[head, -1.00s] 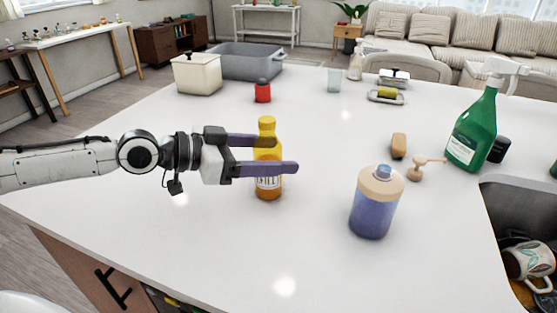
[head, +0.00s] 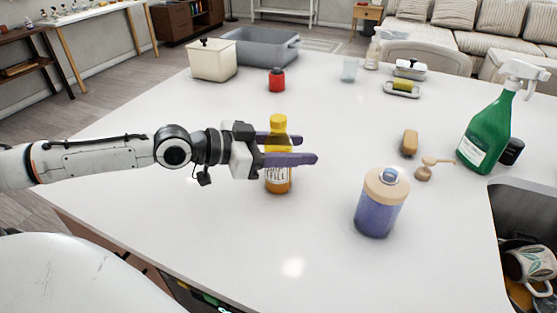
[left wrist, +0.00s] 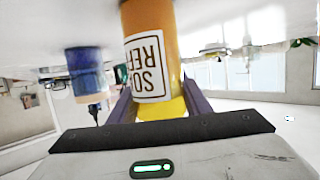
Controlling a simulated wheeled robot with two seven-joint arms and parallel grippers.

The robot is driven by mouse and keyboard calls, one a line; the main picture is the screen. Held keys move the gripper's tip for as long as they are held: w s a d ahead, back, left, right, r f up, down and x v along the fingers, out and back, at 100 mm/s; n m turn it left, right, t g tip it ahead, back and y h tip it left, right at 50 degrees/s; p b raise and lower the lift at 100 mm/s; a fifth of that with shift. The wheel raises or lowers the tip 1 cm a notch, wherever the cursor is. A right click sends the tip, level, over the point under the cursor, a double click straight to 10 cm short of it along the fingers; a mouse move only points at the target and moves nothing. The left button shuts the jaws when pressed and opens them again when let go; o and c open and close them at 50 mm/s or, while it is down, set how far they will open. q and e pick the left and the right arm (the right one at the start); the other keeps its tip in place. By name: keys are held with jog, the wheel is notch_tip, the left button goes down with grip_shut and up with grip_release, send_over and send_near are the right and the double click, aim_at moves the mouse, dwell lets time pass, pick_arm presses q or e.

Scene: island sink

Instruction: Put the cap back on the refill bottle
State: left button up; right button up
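The refill bottle (head: 278,178), orange with a white label, stands upright on the white counter. Its top (head: 278,121) is yellow; I cannot tell whether this is the cap or the bare neck. My left gripper (head: 298,148) is open around its upper part, one finger behind and one in front. In the left wrist view the bottle (left wrist: 150,55) shows upside down between both fingers; whether they touch it is unclear. A purple dispenser bottle (head: 380,212) with a tan collar and no pump stands to the right. My right gripper is not in view.
A tan pump head (head: 425,172) and a brown oblong piece (head: 409,143) lie right of the bottles. A green spray bottle (head: 487,130) stands by the sink edge (head: 494,215). A red bottle (head: 277,80) and cream canister (head: 213,62) stand behind. The front counter is clear.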

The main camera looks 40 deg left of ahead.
pick_arm(q)
jog(key=shift+r, duration=0.1)
jog(key=shift+c, duration=0.8)
notch_tip(320, 180, up, 10)
jog(key=p, duration=0.3)
jog(key=o, duration=0.4)
jog(key=c, duration=0.8)
jog(key=shift+o, duration=0.2)
